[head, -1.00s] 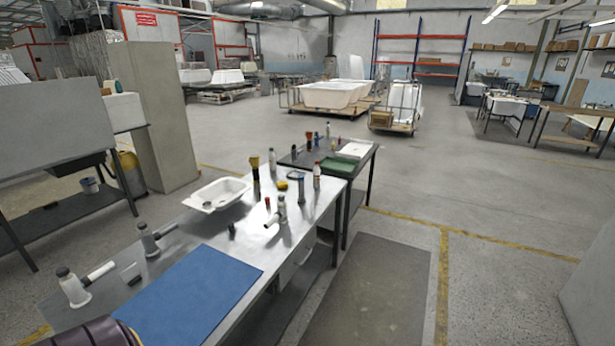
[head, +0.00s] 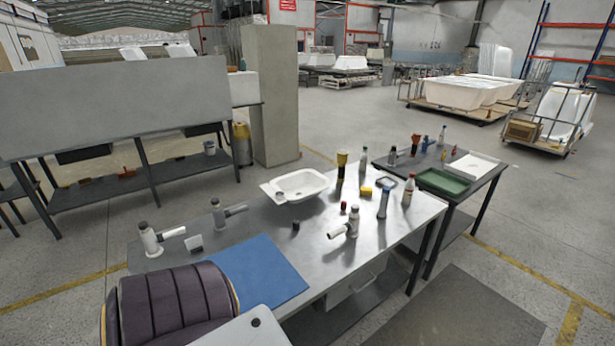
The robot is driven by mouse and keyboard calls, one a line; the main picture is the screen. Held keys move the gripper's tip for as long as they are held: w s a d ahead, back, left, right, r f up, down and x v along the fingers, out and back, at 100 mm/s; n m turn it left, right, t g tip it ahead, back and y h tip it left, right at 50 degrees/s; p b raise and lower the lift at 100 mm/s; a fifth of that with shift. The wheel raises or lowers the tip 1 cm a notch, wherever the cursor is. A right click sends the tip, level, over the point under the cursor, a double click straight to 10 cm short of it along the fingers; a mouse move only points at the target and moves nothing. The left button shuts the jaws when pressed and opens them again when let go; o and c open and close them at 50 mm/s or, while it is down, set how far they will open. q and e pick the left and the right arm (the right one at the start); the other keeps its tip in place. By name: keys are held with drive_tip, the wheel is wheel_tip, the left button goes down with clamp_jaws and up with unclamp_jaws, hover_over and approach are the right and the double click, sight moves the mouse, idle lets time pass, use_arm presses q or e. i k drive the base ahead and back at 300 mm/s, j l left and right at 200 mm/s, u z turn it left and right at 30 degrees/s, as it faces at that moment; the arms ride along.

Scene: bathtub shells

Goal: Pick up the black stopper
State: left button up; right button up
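A small black piece (head: 296,225), which looks like the black stopper, stands on the metal worktable (head: 330,268). It is to the right of the blue mat's upper edge and below the white basin. It is very small here, so its exact shape is unclear. Nothing touches it. Neither of my grippers is in view.
Around it stand a white basin (head: 297,186), a blue mat (head: 252,272), a white-and-grey tool (head: 347,222), a small red piece (head: 343,207) and several bottles. A dark ribbed padded object (head: 172,302) blocks the lower left. A second table holds a green tray (head: 442,181).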

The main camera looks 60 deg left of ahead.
sight(296, 222)
drive_tip(key=i+u, duration=0.2)
drive_tip(key=i, duration=0.2)
drive_tip(key=i+l+u, duration=0.2)
drive_tip(key=i, duration=0.2)
drive_tip(key=i+l+u, duration=0.1)
drive_tip(key=i+u, duration=0.2)
drive_tip(key=u, duration=0.15)
drive_tip(key=i+l+u, duration=0.25)
drive_tip(key=u, duration=0.2)
drive_tip(key=i+l+u, duration=0.1)
drive_tip(key=u, duration=0.35)
drive_tip(key=i+l+u, duration=0.2)
drive_tip(key=u, duration=0.25)
drive_tip(key=i+l+u, duration=0.1)
drive_tip(key=u, duration=0.35)
drive_tip(key=l+u, duration=0.45)
drive_tip(key=i+l+u, duration=0.1)
drive_tip(key=u, duration=0.35)
drive_tip(key=i+l+u, duration=0.1)
drive_tip(key=u, duration=0.35)
drive_tip(key=l+u, duration=0.3)
drive_tip(key=i+l+u, duration=0.1)
drive_tip(key=l+u, duration=0.25)
